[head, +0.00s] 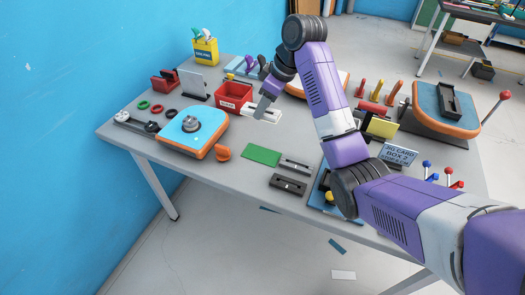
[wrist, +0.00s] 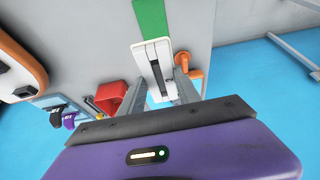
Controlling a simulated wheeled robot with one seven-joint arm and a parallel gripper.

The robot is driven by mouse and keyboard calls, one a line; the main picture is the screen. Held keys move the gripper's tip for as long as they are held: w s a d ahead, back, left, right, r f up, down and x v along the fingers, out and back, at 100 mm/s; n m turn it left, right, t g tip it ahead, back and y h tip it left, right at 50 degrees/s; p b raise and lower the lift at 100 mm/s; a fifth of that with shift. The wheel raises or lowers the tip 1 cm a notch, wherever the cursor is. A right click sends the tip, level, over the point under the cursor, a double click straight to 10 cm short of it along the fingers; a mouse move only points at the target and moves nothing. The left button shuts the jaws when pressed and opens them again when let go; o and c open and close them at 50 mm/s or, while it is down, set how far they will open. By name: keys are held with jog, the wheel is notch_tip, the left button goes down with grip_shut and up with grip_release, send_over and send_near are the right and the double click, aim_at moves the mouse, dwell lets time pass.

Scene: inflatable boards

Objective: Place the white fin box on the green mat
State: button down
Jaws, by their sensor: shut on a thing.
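The white fin box (head: 270,116) is between the fingers of my gripper (head: 261,107), beside the red bin near the middle of the table. In the wrist view the white fin box (wrist: 152,58) lies between the two grey fingers of my gripper (wrist: 162,95), which is shut on it. A dark slot shows along its top. I cannot tell whether it touches the table. The green mat (head: 261,155) lies flat and bare on the table, nearer the front edge than the box. The mat (wrist: 150,16) also shows just beyond the box in the wrist view.
The red bin (head: 233,95) stands just left of my gripper. A blue and orange board (head: 190,128) lies left of the mat, with an orange knob (head: 223,153) between. A grey fin box (head: 296,166) and a black one (head: 288,184) lie right of the mat.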

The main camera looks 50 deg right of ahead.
aim_at(260, 154)
notch_tip(260, 154, down, 18)
jog(key=shift+r+p, duration=0.1)
jog(key=shift+p, duration=0.9)
jog(key=c, duration=0.9)
grip_release()
jog(key=shift+o, duration=0.2)
jog(key=b+v, duration=0.1)
jog(key=v, duration=1.1)
jog(key=shift+w, duration=0.15)
